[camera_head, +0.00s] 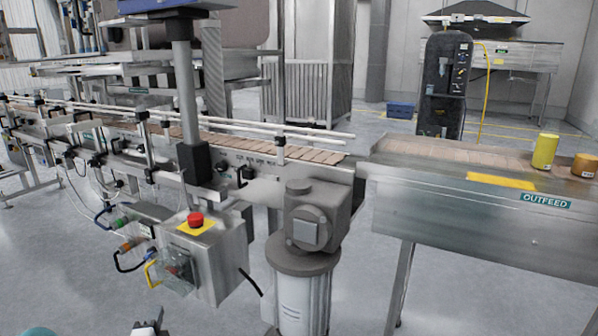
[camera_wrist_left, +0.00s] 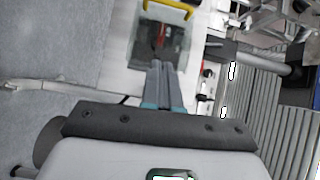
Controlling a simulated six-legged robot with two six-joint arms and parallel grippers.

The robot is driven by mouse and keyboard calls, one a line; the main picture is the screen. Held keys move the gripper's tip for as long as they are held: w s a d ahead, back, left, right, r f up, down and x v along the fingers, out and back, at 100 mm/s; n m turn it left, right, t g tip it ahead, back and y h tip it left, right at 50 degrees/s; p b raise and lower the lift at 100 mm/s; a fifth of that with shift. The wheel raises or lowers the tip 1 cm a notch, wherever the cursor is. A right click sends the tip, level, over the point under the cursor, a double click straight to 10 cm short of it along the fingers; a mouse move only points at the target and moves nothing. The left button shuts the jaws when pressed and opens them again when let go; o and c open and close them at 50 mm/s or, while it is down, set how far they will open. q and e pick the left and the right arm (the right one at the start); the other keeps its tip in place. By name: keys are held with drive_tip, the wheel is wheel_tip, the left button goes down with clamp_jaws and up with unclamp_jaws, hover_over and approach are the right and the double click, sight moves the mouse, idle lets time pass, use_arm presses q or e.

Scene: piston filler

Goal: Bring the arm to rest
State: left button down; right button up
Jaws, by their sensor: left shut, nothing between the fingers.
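My left gripper (camera_head: 149,324) shows only in part at the bottom edge of the head view, low in front of the control box (camera_head: 222,262). In the left wrist view its two grey fingers (camera_wrist_left: 161,68) are together, with nothing between them. Past the fingertips is a clear cover (camera_wrist_left: 142,40) with a yellow handle (camera_wrist_left: 168,8) and something red behind it. In the head view this clear cover (camera_head: 178,272) is on the front of the control box. Whether the fingertips touch it cannot be told. My right gripper is not in view.
A red button (camera_head: 195,219) sits on a yellow plate on the box. The conveyor (camera_head: 300,152) runs behind it to the outfeed table (camera_head: 470,205), which bears a yellow can (camera_head: 544,151) and an amber jar (camera_head: 584,166). A grey motor (camera_head: 312,225) stands right of the box.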

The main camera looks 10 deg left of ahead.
use_arm(q)
drive_tip(key=s+d+f+n+g+h, duration=0.15)
drive_tip(key=d+f+g+h, duration=0.35)
drive_tip(key=d, duration=0.8)
drive_tip(key=s+d+f+h, duration=0.3)
drive_tip(key=d+f, duration=0.5)
drive_tip(key=d, duration=0.5)
drive_tip(key=s+d+f+n+g+h, duration=0.1)
drive_tip(key=s+d+f+n+g, duration=0.15)
drive_tip(key=s+n+g, duration=0.4)
drive_tip(key=s+d+f+n+g+h, duration=0.1)
drive_tip(key=s+d+f+n, duration=0.2)
drive_tip(key=s, duration=0.6)
drive_tip(key=s+d+f+n+g+h, duration=0.1)
drive_tip(key=s+d+f+n+g, duration=0.15)
drive_tip(key=s+d+n, duration=0.35)
wheel_tip(320, 180, up, 33)
drive_tip(key=s+m+g+p, duration=0.1)
drive_tip(key=s+m+p, duration=0.1)
drive_tip(key=p, duration=3)
drive_tip(key=shift+s+a+p, duration=0.15)
drive_tip(key=shift+a+p, duration=0.1)
drive_tip(key=shift+p, duration=0.1)
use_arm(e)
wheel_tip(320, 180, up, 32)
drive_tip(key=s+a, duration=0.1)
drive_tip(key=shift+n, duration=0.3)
